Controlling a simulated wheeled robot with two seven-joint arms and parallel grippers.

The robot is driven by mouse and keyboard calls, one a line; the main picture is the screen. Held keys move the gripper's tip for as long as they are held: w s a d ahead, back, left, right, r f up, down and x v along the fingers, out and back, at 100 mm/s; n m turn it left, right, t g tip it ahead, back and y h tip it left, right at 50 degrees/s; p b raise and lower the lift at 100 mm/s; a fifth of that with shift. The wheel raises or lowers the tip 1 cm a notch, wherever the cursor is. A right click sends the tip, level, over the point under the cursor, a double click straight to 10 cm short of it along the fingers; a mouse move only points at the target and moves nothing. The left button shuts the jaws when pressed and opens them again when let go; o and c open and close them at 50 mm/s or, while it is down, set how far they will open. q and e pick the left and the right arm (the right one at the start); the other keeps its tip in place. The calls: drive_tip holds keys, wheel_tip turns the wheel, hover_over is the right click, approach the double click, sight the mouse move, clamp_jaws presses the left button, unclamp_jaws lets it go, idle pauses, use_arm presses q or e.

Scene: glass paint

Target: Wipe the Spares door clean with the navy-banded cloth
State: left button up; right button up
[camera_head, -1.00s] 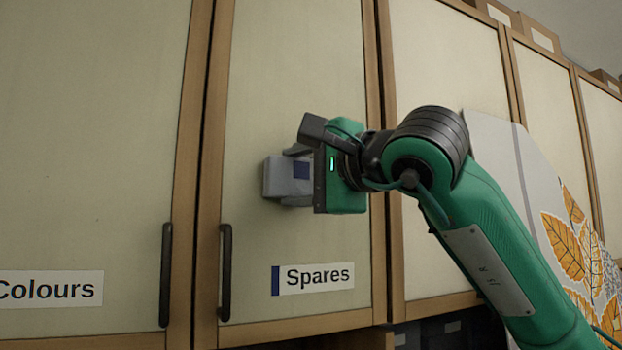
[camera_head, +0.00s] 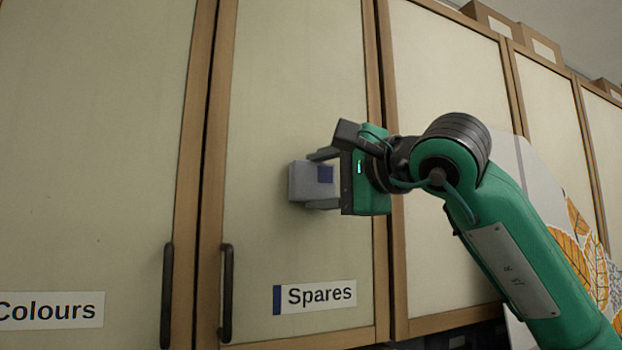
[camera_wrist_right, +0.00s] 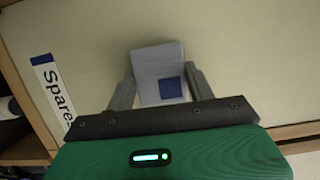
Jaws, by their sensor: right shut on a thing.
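The Spares door (camera_head: 290,90) is a pale panel in a wooden frame, shut, with a dark upright handle (camera_head: 227,293) at its left. Its label (camera_head: 315,297) has a navy end. My right gripper (camera_head: 322,180) is shut on the folded grey cloth (camera_head: 300,182), which bears a navy patch. The cloth is at the door's face, above the label; I cannot tell whether it presses on the panel. In the right wrist view the cloth (camera_wrist_right: 158,62) sits between both fingers (camera_wrist_right: 160,90). No marks show clearly on the door. My left gripper is not in view.
The Colours door (camera_head: 90,130) stands to the left with its own handle (camera_head: 167,295). More pale doors (camera_head: 450,70) run to the right, with boxes (camera_head: 490,17) on top. A leaf-patterned panel (camera_head: 565,220) stands behind my right arm.

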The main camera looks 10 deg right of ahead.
sight(296, 179)
drive_tip(key=shift+w+d, duration=0.25)
drive_tip(key=shift+d, duration=3.1)
drive_tip(key=shift+s+a+b, duration=0.15)
drive_tip(key=shift+s+a, duration=0.05)
drive_tip(key=shift+a, duration=1.5)
drive_tip(key=shift+s+a+b, duration=0.15)
drive_tip(key=shift+a+b, duration=0.05)
drive_tip(key=shift+a, duration=1.55)
drive_tip(key=shift+s+a+b, duration=0.15)
drive_tip(key=shift+s+a, duration=0.05)
drive_tip(key=shift+a, duration=1.5)
drive_tip(key=shift+d, duration=0.1)
drive_tip(key=shift+s+d+f+b, duration=0.1)
drive_tip(key=shift+s+b, duration=0.2)
drive_tip(key=shift+s, duration=0.15)
drive_tip(key=shift+s+d+f+b, duration=0.1)
drive_tip(key=shift+s+b, duration=0.15)
drive_tip(key=shift+s, duration=0.2)
drive_tip(key=shift+s+d+r+b, duration=0.1)
drive_tip(key=shift+s+d+b, duration=0.1)
drive_tip(key=shift+s, duration=0.45)
drive_tip(key=shift+s+d+b, duration=0.1)
drive_tip(key=shift+s+b, duration=0.1)
drive_tip(key=shift+s, duration=0.5)
drive_tip(key=shift+s+d+r+b, duration=0.1)
drive_tip(key=shift+s+b, duration=0.1)
drive_tip(key=shift+s, duration=0.45)
